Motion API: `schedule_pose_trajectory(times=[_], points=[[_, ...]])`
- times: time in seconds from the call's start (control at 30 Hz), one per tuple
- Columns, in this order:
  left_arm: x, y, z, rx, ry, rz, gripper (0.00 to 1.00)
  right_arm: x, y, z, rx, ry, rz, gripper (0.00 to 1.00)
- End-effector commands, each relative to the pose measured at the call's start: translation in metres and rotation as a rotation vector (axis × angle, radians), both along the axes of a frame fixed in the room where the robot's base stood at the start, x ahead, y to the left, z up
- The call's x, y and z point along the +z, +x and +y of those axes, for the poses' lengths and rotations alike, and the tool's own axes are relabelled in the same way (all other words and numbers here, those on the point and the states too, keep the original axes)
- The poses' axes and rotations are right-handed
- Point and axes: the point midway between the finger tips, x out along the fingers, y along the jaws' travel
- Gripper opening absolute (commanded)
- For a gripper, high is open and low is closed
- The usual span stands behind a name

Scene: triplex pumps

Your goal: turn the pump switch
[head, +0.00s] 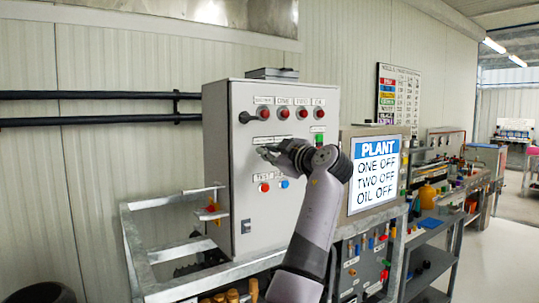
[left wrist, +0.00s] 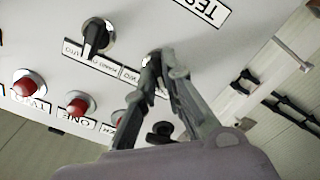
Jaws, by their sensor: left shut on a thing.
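The grey control box (head: 222,165) stands left of centre in the head view, with switches and lamps on its front. My left gripper (head: 266,151) is at the left of the box's middle row, its fingers close to the panel. In the left wrist view, its fingertips (left wrist: 160,58) come together against the panel, shut on a switch that they mostly hide. Another black pump switch (left wrist: 95,37) is clear of the fingers, beside a label strip. A black knob (left wrist: 160,132) shows behind the fingers. My right gripper is not in view.
Red lamps (head: 283,113) line the top of the box; red and blue buttons (head: 264,187) sit lower. A display (head: 377,174) on the right reads PLANT, ONE OFF, TWO OFF, OIL OFF. A metal frame (head: 150,208) stands left, and a cluttered bench (head: 440,195) right.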

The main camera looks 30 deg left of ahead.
Motion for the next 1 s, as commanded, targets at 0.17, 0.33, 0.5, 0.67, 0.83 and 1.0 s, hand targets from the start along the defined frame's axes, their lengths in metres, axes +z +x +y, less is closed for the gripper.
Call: schedule_pose_trajectory(times=[0.17, 0.33, 0.5, 0.67, 0.83, 1.0], points=[[-0.0003, 0.0002, -0.0003, -0.001, -0.016, -0.038, 0.0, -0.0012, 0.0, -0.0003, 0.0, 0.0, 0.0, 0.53], [-0.0001, 0.0, -0.0002, -0.001, -0.021, -0.05, 0.0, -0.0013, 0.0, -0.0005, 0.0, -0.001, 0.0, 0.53], [-0.0001, 0.0, -0.0002, -0.001, -0.022, -0.051, 0.0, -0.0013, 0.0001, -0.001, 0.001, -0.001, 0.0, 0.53], [-0.0002, 0.0, -0.0002, -0.001, -0.021, -0.05, 0.1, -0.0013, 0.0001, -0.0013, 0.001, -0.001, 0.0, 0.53], [-0.0002, 0.0, -0.0001, -0.001, -0.021, -0.049, 0.21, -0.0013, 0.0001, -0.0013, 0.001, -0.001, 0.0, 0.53], [-0.0002, -0.0001, -0.0001, 0.0, -0.02, -0.049, 0.29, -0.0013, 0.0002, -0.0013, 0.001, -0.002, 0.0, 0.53]])
